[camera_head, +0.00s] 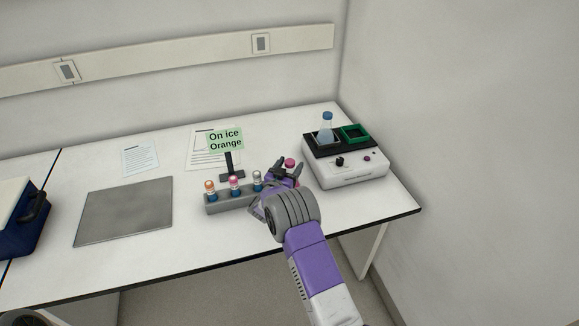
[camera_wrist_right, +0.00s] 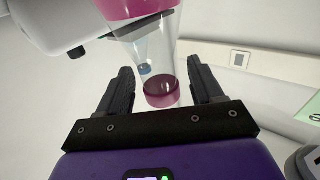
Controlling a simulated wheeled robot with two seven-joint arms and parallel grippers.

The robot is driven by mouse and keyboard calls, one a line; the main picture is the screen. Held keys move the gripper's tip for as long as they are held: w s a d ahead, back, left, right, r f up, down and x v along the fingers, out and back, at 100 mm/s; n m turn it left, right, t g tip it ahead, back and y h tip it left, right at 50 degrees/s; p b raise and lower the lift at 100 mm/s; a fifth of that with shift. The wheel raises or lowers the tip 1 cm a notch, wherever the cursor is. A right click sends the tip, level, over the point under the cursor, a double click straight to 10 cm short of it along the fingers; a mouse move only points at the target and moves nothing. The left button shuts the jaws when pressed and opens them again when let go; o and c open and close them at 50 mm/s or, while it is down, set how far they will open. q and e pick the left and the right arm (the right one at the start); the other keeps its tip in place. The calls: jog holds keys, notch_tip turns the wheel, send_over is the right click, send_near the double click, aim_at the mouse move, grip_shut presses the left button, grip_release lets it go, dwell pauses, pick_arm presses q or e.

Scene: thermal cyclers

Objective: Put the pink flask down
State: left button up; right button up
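The pink flask has a pink cap (camera_head: 290,162) that shows between the fingers of my right gripper (camera_head: 284,172) in the head view. In the right wrist view the flask (camera_wrist_right: 153,55) is clear, with pink liquid at its wide end, its neck and cap lying between the two fingers. My left gripper is not in view.
A white device (camera_head: 345,175) with a black top holds a blue-capped flask (camera_head: 326,130) and green block (camera_head: 355,132). A grey rack (camera_head: 219,205) with capped tubes and an "On ice Orange" sign (camera_head: 225,141) stand left. A grey mat (camera_head: 125,211) is bare; a blue box (camera_head: 22,225) is far left.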

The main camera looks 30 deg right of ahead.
jog(key=shift+r, duration=0.15)
jog(key=shift+s+a+p, duration=0.15)
jog(key=shift+a+p, duration=0.1)
jog(key=shift+p, duration=0.05)
jog(key=p+v, duration=0.1)
jog(key=v, duration=1)
jog(key=shift+s+p, duration=0.15)
jog(key=shift+p, duration=0.25)
jog(key=shift+a, duration=0.15)
jog(key=shift+r, duration=0.1)
